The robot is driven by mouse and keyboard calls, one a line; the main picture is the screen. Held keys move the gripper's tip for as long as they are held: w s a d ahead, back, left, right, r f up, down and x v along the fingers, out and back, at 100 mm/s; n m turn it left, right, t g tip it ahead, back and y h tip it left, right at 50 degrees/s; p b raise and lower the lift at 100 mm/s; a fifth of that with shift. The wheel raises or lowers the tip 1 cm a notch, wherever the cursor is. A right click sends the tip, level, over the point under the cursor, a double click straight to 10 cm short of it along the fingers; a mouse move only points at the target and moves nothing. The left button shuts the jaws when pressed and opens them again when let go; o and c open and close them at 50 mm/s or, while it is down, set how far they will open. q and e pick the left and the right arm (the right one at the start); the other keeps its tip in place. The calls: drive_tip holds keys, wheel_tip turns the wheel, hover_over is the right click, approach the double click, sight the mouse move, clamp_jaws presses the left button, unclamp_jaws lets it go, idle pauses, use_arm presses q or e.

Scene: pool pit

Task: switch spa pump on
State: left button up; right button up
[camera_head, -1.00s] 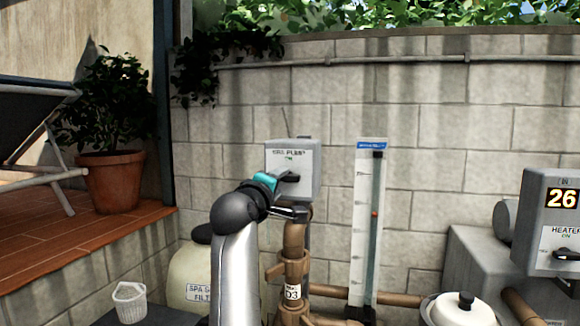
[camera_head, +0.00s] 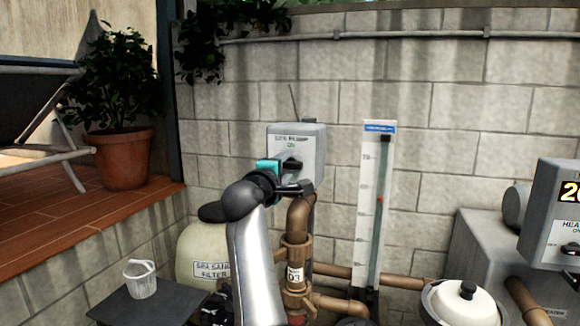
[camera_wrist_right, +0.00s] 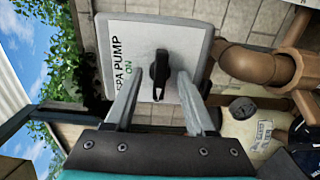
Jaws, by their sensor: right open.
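The spa pump switch box (camera_head: 310,148) is a grey box on a pipe in front of the block wall, with a pale front plate labelled ON. It has a black rotary knob (camera_head: 291,165). In the right wrist view, the box (camera_wrist_right: 112,30) reads SPA PUMP ON, and its knob (camera_wrist_right: 160,70) sits between the two fingers of my right gripper (camera_wrist_right: 161,80). The fingers are open, with gaps on both sides of the knob. In the head view, my right gripper (camera_head: 290,184) is at the box front, partly covering it. My left gripper is out of view.
Brown pipes (camera_head: 297,220) run below the box. A flow gauge (camera_head: 374,200) stands to its right. The sand filter (camera_head: 205,250) is at lower left. A heater box (camera_head: 548,215) is at far right. A white basket (camera_head: 141,280) rests on a dark stand.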

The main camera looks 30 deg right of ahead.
sight(287, 167)
drive_tip(key=b+v, duration=0.1)
drive_tip(key=v, duration=0.2)
drive_tip(key=shift+s+a+f, duration=0.1)
drive_tip(key=shift+a, duration=0.1)
drive_tip(key=shift+s+a, duration=0.3)
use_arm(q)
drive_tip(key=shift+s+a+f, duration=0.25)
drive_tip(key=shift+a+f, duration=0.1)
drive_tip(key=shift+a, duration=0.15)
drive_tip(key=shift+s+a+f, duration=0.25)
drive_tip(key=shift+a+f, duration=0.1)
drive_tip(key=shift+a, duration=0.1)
